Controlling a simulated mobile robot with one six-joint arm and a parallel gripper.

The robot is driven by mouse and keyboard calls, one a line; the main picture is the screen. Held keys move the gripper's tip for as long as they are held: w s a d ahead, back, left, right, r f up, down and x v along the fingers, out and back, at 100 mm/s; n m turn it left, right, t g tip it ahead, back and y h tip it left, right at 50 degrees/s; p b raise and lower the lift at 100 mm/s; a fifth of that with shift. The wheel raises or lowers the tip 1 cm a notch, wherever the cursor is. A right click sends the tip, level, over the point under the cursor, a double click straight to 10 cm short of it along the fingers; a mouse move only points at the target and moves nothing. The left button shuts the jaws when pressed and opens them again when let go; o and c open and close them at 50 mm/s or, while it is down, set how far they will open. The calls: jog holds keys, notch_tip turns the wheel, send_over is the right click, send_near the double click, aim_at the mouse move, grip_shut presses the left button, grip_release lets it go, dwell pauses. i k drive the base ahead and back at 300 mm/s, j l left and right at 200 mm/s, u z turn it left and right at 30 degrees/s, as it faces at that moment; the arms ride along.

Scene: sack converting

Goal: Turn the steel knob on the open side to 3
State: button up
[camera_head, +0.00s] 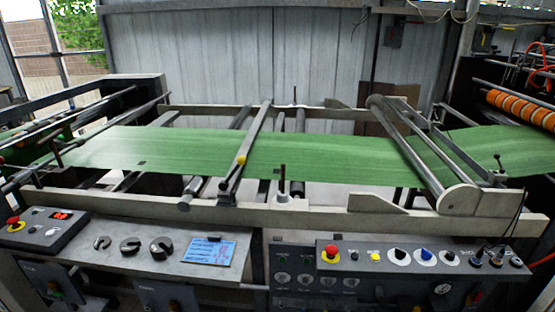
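I cannot make out a clearly steel knob or a readable 3 at this size. The right control panel (340,268) holds a row of controls. These include a black knob (399,254) on a white plate, a blue knob (426,254) on a white plate, and a smaller dark knob (450,256). Dark, grey-rimmed round controls (497,261) sit at the row's right end. Their settings are too small to read. My gripper is not in view.
A red emergency button (331,249) and a yellow button (375,257) share the panel. Green woven web (320,157) crosses the machine behind the front rail (330,217). Another control box (42,229) stands far left.

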aim_at(283, 199)
jog(key=i+j, duration=0.25)
jog(key=i, duration=0.25)
jog(key=i+j, duration=0.25)
jog(key=i, duration=0.3)
